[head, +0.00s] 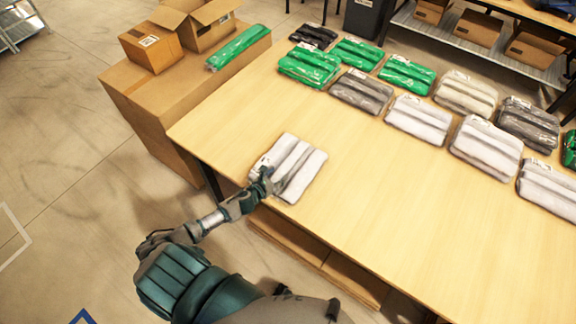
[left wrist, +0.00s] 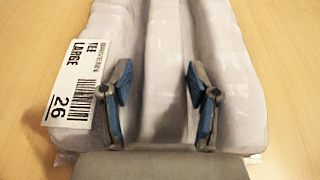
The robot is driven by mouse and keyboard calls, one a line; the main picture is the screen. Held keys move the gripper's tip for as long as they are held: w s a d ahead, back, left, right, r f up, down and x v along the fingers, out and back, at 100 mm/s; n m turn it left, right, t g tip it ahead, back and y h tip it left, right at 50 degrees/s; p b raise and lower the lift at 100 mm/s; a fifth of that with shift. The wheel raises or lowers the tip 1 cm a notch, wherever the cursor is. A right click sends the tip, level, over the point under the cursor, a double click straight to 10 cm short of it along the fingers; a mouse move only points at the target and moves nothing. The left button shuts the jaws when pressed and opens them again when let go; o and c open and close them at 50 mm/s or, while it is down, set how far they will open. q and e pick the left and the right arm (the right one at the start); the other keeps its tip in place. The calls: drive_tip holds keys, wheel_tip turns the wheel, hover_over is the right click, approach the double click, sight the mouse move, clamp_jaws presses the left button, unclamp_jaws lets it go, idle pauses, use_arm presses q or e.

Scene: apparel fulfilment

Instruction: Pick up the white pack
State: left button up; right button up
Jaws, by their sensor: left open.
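A white pack (head: 297,168) lies flat by itself on the wooden table, near the edge closest to me in the head view. My left gripper (head: 266,183) is over its near left side. In the left wrist view the white pack (left wrist: 230,95) fills most of the picture, with a "TEE LARGE 26" label on its left side. The left gripper (left wrist: 161,85) is open there, its two fingers apart above the pack's middle fold. Whether the fingertips touch the pack I cannot tell. My right gripper is not in view.
Several other packs, such as a white pack (head: 420,119), a grey pack (head: 362,92) and a green pack (head: 309,66), lie in rows farther back. A large cardboard box (head: 150,100) stands left of the table (head: 400,215). The table's front right is clear.

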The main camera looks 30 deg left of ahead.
use_arm(q)
drive_tip(key=shift+w+f, duration=0.25)
drive_tip(key=shift+w, duration=0.4)
drive_tip(key=shift+w+f, duration=0.1)
drive_tip(key=shift+w, duration=0.1)
drive_tip(key=shift+d, duration=0.4)
drive_tip(key=shift+c, duration=1)
drive_tip(key=shift+d+r, duration=0.1)
drive_tip(key=shift+r, duration=0.1)
drive_tip(key=c, duration=0.4)
clamp_jaws()
drive_tip(key=shift+a, duration=0.2)
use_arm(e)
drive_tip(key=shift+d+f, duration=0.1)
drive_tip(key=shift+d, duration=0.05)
use_arm(q)
drive_tip(key=shift+a, duration=0.1)
